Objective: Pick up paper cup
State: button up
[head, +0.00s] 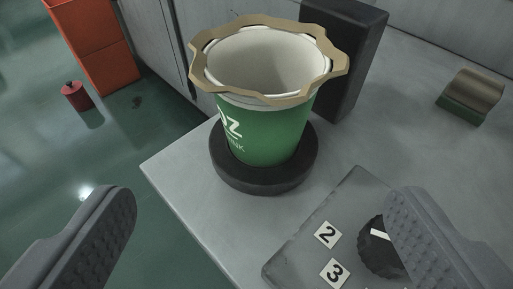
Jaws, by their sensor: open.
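The paper cup (265,128) is green with white lettering and a pale inside. It stands upright on a round black base (263,178) near the corner of a grey metal surface. A tan wavy-edged ring (201,77) sits around the cup's upper part, just at the rim. My gripper (262,225) is open and empty, with one grey finger at lower left and the other at lower right. The cup is beyond the fingertips, between them in the picture, and apart from both.
A dark upright block (350,60) stands right behind the cup. A panel with number labels and a black knob (378,248) lies at lower right, partly behind my right finger. A tan and green block (470,96) is at right. An orange cabinet (98,45) and small red canister (76,96) stand on the floor.

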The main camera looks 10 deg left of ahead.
send_near(265, 87)
jog(key=shift+w+a+f+b, duration=0.3)
jog(key=shift+w+f+b, duration=0.05)
jog(key=shift+w+f, duration=0.15)
jog(key=shift+d+b+x, duration=0.15)
jog(key=shift+b+x, duration=0.15)
jog(key=shift+x, duration=1.15)
jog(key=shift+d+b+x, duration=0.15)
jog(key=shift+b+x, duration=0.1)
jog(key=shift+x, duration=1.2)
jog(key=shift+w+r, duration=0.1)
jog(key=shift+r, duration=0.05)
jog(key=shift+a, duration=0.1)
jog(key=c, duration=1.1)
jog(key=shift+r, duration=0.1)
jog(key=shift+c, duration=0.2)
